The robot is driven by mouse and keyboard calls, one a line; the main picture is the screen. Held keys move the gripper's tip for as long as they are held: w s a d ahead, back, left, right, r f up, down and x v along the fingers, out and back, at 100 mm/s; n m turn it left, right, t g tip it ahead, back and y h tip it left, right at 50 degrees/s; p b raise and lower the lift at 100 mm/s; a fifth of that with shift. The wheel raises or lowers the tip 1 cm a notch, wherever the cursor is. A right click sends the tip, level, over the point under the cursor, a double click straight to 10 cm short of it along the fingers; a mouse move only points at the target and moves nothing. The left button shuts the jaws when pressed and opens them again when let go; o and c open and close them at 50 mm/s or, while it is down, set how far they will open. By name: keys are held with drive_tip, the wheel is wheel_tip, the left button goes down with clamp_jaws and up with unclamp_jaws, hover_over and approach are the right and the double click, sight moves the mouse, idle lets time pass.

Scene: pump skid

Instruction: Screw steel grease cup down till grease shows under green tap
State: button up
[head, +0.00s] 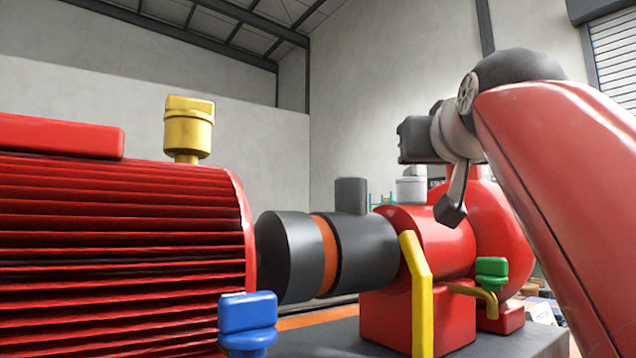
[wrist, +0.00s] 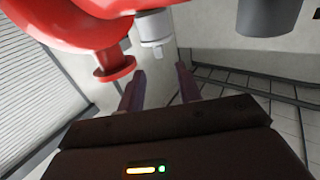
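The steel grease cup (head: 411,190) stands upright on the red bearing housing (head: 440,235), below the dark body of my gripper in the head view. In the wrist view the picture is turned over, and the pale cup (wrist: 154,28) hangs from the red housing (wrist: 70,22). My gripper (wrist: 161,70) has its two fingers apart with nothing between them. The cup shows just past the fingertips, and no contact is visible. The green tap (head: 491,270) sits on a bent brass pipe low at the right of the housing. I see no grease at its outlet.
A yellow cup (head: 189,130) stands on the red finned motor (head: 120,250), and a blue cap (head: 248,318) is in front of it. A dark coupling (head: 365,250) with an upright post (head: 351,196) lies left of the housing. A yellow rail (head: 418,295) rises in front.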

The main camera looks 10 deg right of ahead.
sight(411, 183)
drive_tip(key=x, duration=0.6)
drive_tip(key=shift+w+d+p, duration=0.1)
drive_tip(key=shift+w+p, duration=0.15)
drive_tip(key=shift+p, duration=0.05)
clamp_jaws()
